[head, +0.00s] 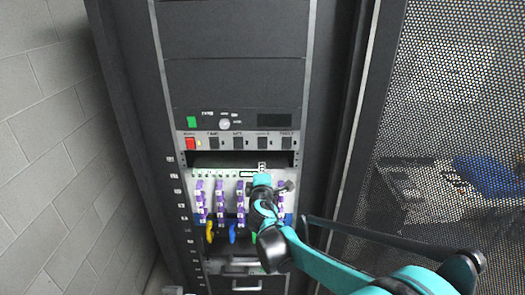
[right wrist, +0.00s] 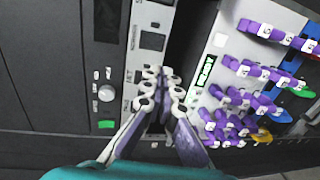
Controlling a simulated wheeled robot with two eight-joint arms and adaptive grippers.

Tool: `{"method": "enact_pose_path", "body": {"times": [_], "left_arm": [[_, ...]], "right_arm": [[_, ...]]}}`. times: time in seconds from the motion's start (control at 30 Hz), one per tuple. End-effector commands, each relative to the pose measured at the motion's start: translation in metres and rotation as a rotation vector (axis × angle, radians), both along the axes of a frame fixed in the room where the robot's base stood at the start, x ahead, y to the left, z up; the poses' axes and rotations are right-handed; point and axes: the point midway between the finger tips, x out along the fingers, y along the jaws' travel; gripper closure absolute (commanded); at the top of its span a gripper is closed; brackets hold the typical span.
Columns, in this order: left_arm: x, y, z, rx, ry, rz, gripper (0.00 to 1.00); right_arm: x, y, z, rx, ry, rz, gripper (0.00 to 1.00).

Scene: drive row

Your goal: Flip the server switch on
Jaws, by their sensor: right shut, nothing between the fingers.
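The server rack (head: 235,80) stands straight ahead. A switch strip (head: 203,145) crosses it, with a red switch (head: 190,143) at its left end and several dark rocker switches (head: 238,143) to the right. Which way each switch is set is too small to tell. My right gripper (head: 262,168) is shut and empty, just below the right part of the strip. In the right wrist view its fingertips (right wrist: 165,82) lie over the dark gap beside the strip (right wrist: 148,60). I see no red switch in that view. My left gripper is not in view.
Above the strip are a green square (head: 191,122) and a round knob (head: 224,124). Below it are a dark slot and purple cable plugs (head: 219,200) with coloured cables. A perforated door (head: 440,110) stands at right, a block wall (head: 45,150) at left.

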Motion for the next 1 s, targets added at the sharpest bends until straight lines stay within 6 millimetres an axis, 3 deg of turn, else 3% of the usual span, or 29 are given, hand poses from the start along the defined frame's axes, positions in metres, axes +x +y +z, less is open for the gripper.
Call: {"method": "enact_pose_path", "body": {"times": [0.17, 0.7, 1.0], "left_arm": [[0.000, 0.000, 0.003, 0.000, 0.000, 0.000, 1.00], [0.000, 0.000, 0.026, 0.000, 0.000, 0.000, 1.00], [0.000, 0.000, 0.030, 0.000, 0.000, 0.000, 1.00]], "right_arm": [[0.014, -0.001, -0.001, 0.000, 0.000, -0.002, 1.00], [0.118, -0.001, -0.014, 0.001, 0.000, -0.002, 1.00], [0.138, 0.000, -0.018, 0.002, -0.001, -0.001, 1.00]]}}
